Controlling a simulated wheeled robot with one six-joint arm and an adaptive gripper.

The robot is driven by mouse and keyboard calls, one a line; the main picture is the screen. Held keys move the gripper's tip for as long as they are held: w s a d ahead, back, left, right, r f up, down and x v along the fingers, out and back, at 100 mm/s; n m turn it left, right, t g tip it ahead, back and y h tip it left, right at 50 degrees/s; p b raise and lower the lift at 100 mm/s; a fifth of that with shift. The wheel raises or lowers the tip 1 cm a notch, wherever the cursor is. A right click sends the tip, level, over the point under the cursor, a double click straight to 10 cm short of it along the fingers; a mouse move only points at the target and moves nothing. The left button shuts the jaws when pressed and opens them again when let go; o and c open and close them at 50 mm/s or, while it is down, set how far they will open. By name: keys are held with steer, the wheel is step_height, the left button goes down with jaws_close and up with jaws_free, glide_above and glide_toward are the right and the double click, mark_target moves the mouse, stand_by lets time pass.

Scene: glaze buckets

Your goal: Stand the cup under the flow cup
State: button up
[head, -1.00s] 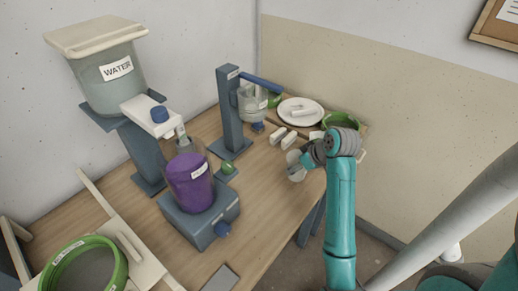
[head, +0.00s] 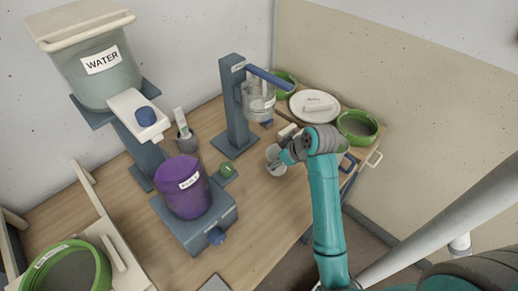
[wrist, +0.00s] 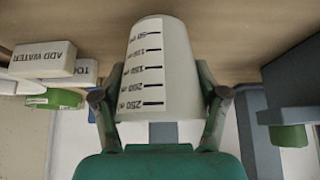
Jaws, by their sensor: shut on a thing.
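The cup (wrist: 160,65) is pale with a white scale in ml. It fills the middle of the wrist view, where its print reads upside down. My gripper (wrist: 160,100) is shut on it, one finger on each side. In the head view the cup (head: 274,155) is at the tip of my gripper (head: 284,158), over the wooden table. I cannot tell whether its base touches the table. The flow cup (head: 258,98) is a clear vessel under the blue arm of a grey-blue stand (head: 236,115). The cup is in front of it and slightly right, not under it.
A purple bucket (head: 184,190) on a grey-blue base and a water tank (head: 102,75) stand left. White blocks (head: 288,131), a white plate (head: 304,107) and a green-rimmed sieve (head: 358,127) lie behind my gripper. Bare table (head: 270,210) lies in front of the cup.

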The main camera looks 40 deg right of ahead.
steer(key=w, duration=0.5)
steer(key=shift+w+a, duration=0.1)
steer(key=shift+w, duration=0.05)
steer(key=w, duration=0.2)
steer(key=shift+w, duration=0.35)
steer(key=shift+w+f, duration=0.25)
steer(key=shift+f, duration=0.5)
steer(key=shift+f, duration=0.15)
steer(key=o, duration=1)
